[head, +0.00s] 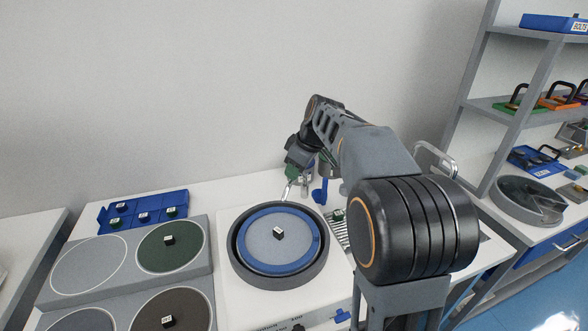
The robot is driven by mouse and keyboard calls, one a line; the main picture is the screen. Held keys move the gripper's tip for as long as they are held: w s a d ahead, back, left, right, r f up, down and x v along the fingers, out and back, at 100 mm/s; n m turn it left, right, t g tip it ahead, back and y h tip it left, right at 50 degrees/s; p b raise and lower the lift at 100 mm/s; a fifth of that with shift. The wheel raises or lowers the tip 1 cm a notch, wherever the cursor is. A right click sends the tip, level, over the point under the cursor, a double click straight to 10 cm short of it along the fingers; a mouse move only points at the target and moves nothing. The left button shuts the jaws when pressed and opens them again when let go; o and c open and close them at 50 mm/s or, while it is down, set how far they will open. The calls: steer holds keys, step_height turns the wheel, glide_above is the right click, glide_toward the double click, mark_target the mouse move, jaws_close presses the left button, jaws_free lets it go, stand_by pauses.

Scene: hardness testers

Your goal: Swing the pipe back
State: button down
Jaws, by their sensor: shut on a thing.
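A thin silver pipe (287,189) stands at the back rim of the round polishing machine, its lower end by the rim. My gripper (301,181) is at the back of the machine, shut on the pipe; the fingertips are small and partly hidden by my own arm. The machine has a dark bowl (236,262) with a blue ring and grey disc (262,247) inside. A small dark labelled block (278,233) sits near the middle of the disc.
A blue upright part (320,192) stands just right of my gripper. At left are a blue tray (112,224) with several small blocks and a grey stand (78,295) with round discs. A ridged grey drain (341,232) and a silver tap (437,158) are at right, near shelves (512,104).

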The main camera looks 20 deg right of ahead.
steer(key=c, duration=1)
jaws_free()
steer(key=shift+o, duration=0.2)
steer(key=p+v, duration=0.1)
steer(key=v, duration=1.3)
